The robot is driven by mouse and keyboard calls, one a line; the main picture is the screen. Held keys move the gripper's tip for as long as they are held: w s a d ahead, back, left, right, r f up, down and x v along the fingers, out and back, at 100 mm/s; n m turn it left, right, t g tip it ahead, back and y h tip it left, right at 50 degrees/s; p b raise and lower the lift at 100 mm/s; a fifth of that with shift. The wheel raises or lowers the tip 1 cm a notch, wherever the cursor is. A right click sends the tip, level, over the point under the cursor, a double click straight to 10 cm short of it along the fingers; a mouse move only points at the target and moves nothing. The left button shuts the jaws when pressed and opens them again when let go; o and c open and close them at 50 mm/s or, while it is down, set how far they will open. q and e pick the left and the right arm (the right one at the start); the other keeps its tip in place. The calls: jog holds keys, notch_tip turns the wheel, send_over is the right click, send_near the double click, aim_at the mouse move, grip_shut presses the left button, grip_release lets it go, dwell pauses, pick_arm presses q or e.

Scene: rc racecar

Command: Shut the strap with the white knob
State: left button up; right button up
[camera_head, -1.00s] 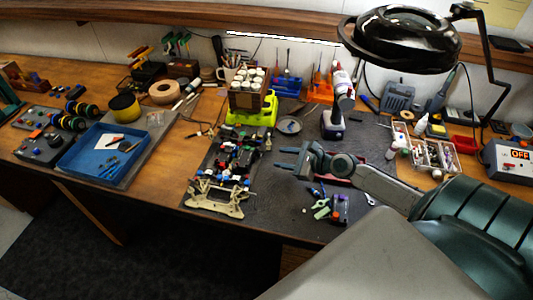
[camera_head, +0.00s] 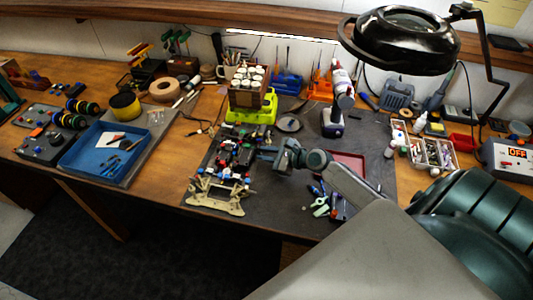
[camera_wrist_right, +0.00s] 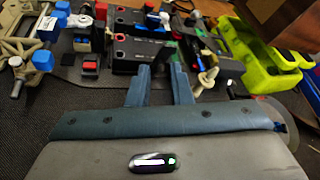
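The car chassis (camera_head: 215,172) lies on the dark mat, with black and red modules and a tan front end. In the right wrist view a black battery-like box (camera_wrist_right: 135,55) lies across it. A small white knob (camera_wrist_right: 208,77) stands just right of my fingers, by a dark strap-like piece (camera_wrist_right: 228,66); whether that strap is open is hard to tell. My right gripper (camera_head: 264,154) is at the chassis's right side, and in the wrist view (camera_wrist_right: 160,88) its fingers are apart with nothing clearly between them. My left gripper is out of view.
A yellow-green stand (camera_head: 262,115) holding a box of white-capped bottles is just behind the chassis. A red tray (camera_head: 349,163) and small tools (camera_head: 320,206) lie right of it. A magnifier lamp (camera_head: 402,35) hangs above. A blue tray (camera_head: 85,162) is at left.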

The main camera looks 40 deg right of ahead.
grip_shut()
